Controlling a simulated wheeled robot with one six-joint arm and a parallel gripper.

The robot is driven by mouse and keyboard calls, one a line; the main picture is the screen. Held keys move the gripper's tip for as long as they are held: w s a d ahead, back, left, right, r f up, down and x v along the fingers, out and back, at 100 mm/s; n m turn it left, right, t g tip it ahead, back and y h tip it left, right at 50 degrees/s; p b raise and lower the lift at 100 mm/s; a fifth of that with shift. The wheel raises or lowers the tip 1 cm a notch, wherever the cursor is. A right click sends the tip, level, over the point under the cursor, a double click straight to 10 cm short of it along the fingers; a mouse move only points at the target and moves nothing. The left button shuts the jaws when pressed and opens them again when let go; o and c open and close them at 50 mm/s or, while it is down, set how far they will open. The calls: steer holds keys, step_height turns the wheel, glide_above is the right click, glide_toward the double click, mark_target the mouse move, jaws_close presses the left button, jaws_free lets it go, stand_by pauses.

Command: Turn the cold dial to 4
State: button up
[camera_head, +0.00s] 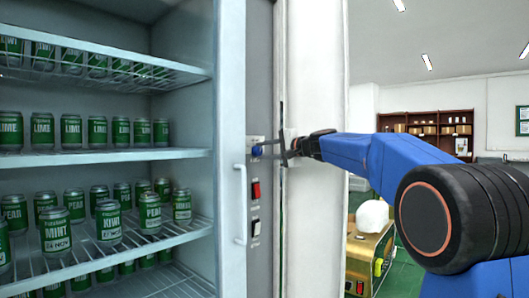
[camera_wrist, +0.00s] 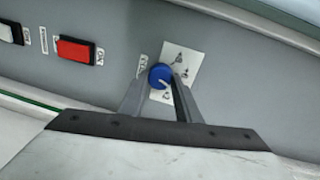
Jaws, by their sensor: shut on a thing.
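The cold dial is a small round blue knob (camera_head: 257,151) on the grey side strip of the fridge. It sits on a white label plate (camera_wrist: 184,66) with small marks too blurred to read. In the wrist view the blue knob (camera_wrist: 160,76) shows a pale pointer line toward its lower right. My gripper (camera_head: 268,150) reaches in from the right, and its two fingers are closed around the knob. In the wrist view my gripper (camera_wrist: 161,84) has one finger on each side of the knob.
A red switch (camera_head: 255,190) and a black-and-white switch (camera_head: 255,227) sit below the dial. The fridge's vertical handle (camera_head: 240,204) is just left of them. Shelves of green cans (camera_head: 70,131) are on the left. A yellow machine (camera_head: 368,256) stands at the lower right.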

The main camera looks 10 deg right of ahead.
steer(key=o, duration=1.1)
steer(key=shift+c, duration=0.2)
steer(key=v, duration=1.7)
steer(key=shift+s+d, duration=0.15)
steer(key=shift+f, duration=0.1)
